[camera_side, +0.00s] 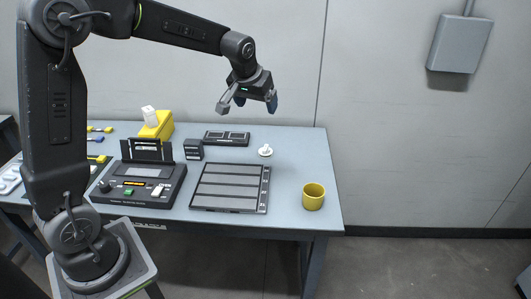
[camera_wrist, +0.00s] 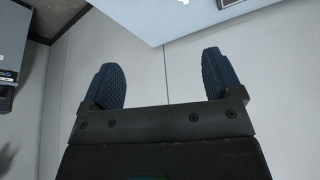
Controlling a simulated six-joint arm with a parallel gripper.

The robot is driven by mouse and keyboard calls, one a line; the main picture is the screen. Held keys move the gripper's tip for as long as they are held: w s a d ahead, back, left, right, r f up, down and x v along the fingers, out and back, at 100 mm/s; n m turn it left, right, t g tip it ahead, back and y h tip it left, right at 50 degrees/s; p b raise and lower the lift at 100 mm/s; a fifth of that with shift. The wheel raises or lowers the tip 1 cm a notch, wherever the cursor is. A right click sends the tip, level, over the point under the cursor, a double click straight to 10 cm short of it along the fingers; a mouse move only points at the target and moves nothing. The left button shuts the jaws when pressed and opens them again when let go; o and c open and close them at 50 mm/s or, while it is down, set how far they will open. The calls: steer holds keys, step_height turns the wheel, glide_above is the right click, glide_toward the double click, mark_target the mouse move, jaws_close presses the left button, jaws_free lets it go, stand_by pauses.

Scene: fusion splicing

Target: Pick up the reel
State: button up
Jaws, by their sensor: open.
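The reel (camera_side: 265,151) appears as a small white piece on the blue-grey table in the side view, between the dark tray and the back edge. My gripper (camera_side: 256,104) is open and empty, well above the table and the reel. In the wrist view my gripper (camera_wrist: 165,78) shows two blue ribbed finger pads wide apart with nothing between them. A small white bit at the top edge of that view is cut off, and I cannot tell whether it is the reel.
A dark slotted tray (camera_side: 229,188) lies in front of the reel. A yellow mug (camera_side: 313,197) stands near the right corner. A black splicer (camera_side: 140,184), a dark box (camera_side: 193,149), a flat dark case (camera_side: 227,138) and a yellow container (camera_side: 157,127) stand left.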

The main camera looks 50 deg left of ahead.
steer(key=n, duration=0.2)
glide_toward(265, 147)
steer(key=shift+n+g+y, duration=0.3)
steer(key=shift+g+y, duration=0.1)
steer(key=w+f, duration=0.2)
steer(key=f, duration=0.1)
steer(key=shift+w+a+f, duration=0.2)
steer(key=shift+w, duration=0.05)
steer(key=shift+w+a+f, duration=0.1)
steer(key=shift+w+f, duration=0.1)
steer(key=shift+f, duration=0.35)
steer(key=x, duration=0.4)
steer(key=shift+s+f, duration=0.15)
steer(key=shift+s, duration=0.15)
steer(key=shift+w+f, duration=0.2)
steer(key=shift+f, duration=0.3)
steer(key=shift+c, duration=0.2)
steer(key=c, duration=1)
steer(key=shift+o, duration=0.2)
